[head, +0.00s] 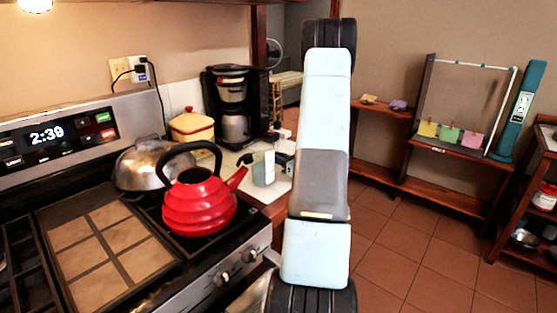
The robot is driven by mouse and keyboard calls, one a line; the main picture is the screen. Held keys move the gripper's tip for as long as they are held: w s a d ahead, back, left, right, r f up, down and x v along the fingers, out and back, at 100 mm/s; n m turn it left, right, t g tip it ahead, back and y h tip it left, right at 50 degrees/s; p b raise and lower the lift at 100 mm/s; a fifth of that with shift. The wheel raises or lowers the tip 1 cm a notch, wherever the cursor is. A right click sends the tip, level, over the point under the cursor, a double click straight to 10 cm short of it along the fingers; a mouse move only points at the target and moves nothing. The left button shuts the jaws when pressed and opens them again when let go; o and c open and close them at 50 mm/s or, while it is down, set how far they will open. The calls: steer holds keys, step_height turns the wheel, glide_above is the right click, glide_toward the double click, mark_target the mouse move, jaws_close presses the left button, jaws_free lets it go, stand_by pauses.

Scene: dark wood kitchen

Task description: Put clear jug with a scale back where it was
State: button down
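My arm rises upright through the middle of the picture, just right of the jug. My gripper is not in view, so I cannot see whether it holds anything.
The red kettle (200,202) and a metal domed pot (150,165) stand on the stove (185,265). A coffee maker (235,100) and a yellow lidded container (191,127) are behind. Wooden shelves (450,193) stand at the right, beyond open tiled floor (415,250).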

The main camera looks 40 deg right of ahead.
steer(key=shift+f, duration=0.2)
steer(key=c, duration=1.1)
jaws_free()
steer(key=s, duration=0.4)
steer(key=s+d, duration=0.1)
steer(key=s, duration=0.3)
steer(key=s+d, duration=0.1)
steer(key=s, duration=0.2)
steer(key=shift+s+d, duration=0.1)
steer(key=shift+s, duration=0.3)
